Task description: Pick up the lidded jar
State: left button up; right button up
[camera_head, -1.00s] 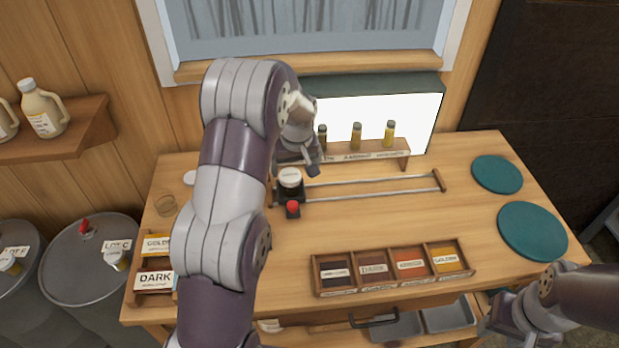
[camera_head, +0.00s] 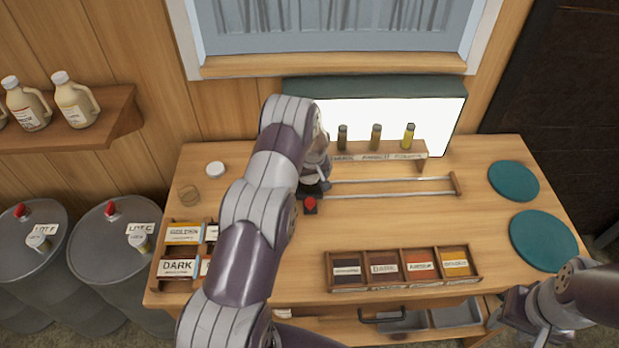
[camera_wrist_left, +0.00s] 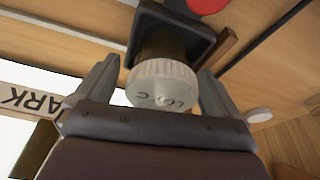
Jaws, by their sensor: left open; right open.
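The lidded jar (camera_wrist_left: 162,82) has a ribbed white lid marked LOT C and a dark body. It sits in a black square holder (camera_wrist_left: 207,38), with a red knob (camera_wrist_left: 208,4) beside it. My left gripper (camera_head: 316,187) is over the holder at the left end of the rails; in the head view it hides the jar. In the left wrist view its open fingers (camera_wrist_left: 160,76) stand on either side of the lid, with a visible gap at each side. My right gripper (camera_head: 517,314) is open and empty at the table's front right corner.
A rack of sample vials (camera_head: 376,137) stands behind the rails (camera_head: 390,187). A four-part label box (camera_head: 400,268) is in front. Two teal discs (camera_head: 543,240) are at right.

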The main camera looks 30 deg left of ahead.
pick_arm(q)
jog(key=shift+s, duration=0.15)
jog(key=c, duration=1.3)
